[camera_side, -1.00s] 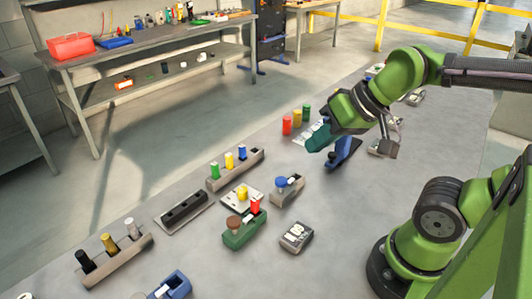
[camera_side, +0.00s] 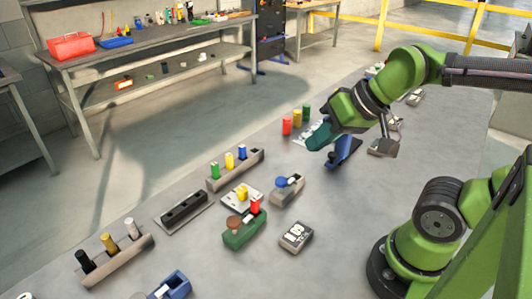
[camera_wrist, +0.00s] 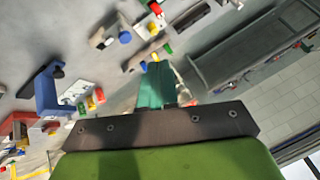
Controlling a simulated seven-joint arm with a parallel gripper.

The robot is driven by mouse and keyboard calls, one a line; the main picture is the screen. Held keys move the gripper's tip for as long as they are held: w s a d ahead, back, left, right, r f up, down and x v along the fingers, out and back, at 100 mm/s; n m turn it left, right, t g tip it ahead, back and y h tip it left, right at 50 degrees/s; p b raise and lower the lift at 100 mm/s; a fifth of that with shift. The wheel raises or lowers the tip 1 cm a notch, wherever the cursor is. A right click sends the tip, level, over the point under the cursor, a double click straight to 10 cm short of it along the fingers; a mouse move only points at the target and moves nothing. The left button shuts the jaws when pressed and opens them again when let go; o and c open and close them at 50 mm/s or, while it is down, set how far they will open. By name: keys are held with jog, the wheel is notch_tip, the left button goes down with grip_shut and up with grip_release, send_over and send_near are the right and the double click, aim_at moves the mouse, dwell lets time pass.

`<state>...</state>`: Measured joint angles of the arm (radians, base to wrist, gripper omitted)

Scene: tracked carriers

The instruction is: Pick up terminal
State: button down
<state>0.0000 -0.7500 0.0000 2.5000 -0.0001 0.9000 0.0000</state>
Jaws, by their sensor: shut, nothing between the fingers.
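Nothing in view is plainly labelled as the terminal, so I cannot tell for certain which thing it is. My gripper (camera_side: 314,143) is shut and empty above the table, beyond and well apart from that box. In the wrist view its teal fingers (camera_wrist: 155,88) are together with nothing held. A blue stand (camera_side: 344,151) is just right of the fingers; it also shows in the wrist view (camera_wrist: 47,95).
Red, yellow and green pegs (camera_side: 297,119) stand behind my gripper. A grey peg rack (camera_side: 240,172), a grey carrier with blue knob (camera_side: 287,190), a green carrier (camera_side: 242,233) and an empty dark rack (camera_side: 184,208) stand left.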

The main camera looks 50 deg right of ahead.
dwell(0.4)
jog(key=c, duration=1)
grip_release()
jog(key=n+g+h, duration=0.2)
jog(key=n+g, duration=0.2)
jog(key=g, duration=0.3)
send_over(255, 199)
notch_tip(255, 199, down, 3)
notch_tip(255, 199, down, 17)
jog(key=shift+r, duration=0.2)
